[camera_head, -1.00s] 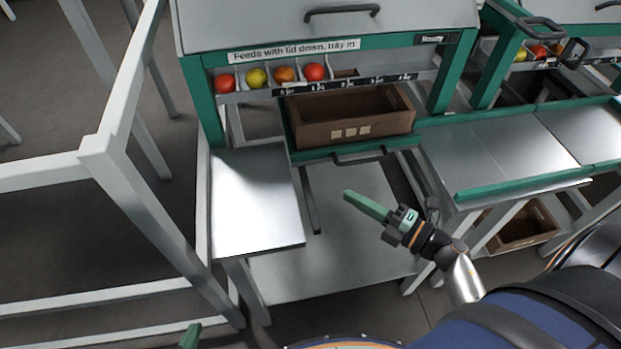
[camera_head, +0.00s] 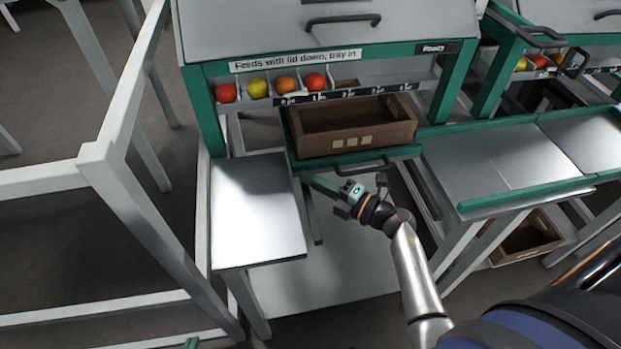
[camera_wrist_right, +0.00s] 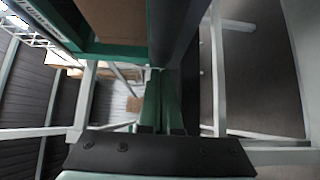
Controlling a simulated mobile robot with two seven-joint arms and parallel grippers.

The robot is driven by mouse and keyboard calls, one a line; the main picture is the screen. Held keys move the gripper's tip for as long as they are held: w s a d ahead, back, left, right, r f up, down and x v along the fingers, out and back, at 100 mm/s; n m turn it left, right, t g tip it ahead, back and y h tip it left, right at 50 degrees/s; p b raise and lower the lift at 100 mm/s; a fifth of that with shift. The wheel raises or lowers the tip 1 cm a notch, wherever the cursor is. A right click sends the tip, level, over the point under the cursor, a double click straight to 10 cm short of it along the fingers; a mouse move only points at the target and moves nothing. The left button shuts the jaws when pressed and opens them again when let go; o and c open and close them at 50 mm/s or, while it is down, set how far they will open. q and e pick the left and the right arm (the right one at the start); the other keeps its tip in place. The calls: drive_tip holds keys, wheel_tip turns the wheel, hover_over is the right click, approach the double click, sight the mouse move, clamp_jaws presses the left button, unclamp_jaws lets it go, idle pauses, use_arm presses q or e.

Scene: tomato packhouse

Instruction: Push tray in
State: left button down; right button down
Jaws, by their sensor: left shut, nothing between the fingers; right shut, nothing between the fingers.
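The green tray (camera_head: 405,152) sits in the middle feeder bay, its front edge out in front of the bay, with a dark handle (camera_head: 362,169) on it. A brown crate (camera_head: 350,145) stands on the tray. My right gripper (camera_head: 308,181) is shut and empty, its green fingers just below the tray's front edge, left of the handle. Whether they touch the tray I cannot tell. In the right wrist view the shut fingers (camera_wrist_right: 161,100) point forward beside green and dark parts. Only the green tip of my left gripper (camera_head: 192,343) shows at the bottom edge, empty.
A steel side plate (camera_head: 255,215) lies left of the tray. The closed grey lid (camera_head: 330,30) and a row of fruit (camera_head: 258,88) are above. A white frame post (camera_head: 125,180) stands at left. Steel benches with green edges (camera_head: 525,195) fill the right.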

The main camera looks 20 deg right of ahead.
sight(317, 167)
drive_tip(key=shift+w, duration=0.2)
drive_tip(key=w, duration=0.2)
drive_tip(key=w+d+b, duration=0.1)
drive_tip(key=w, duration=0.1)
drive_tip(key=shift+w+d+f, duration=0.1)
drive_tip(key=shift+w, duration=0.05)
drive_tip(key=shift+w+d+r, duration=0.1)
drive_tip(key=shift+w+r, duration=0.05)
drive_tip(key=shift+r, duration=0.1)
drive_tip(key=shift+s+d, duration=0.35)
drive_tip(key=shift+s, duration=0.05)
drive_tip(key=v, duration=1.1)
drive_tip(key=shift+s+f+p, duration=0.15)
drive_tip(key=shift+s+p, duration=0.15)
drive_tip(key=shift+s, duration=0.2)
drive_tip(key=shift+a, duration=0.15)
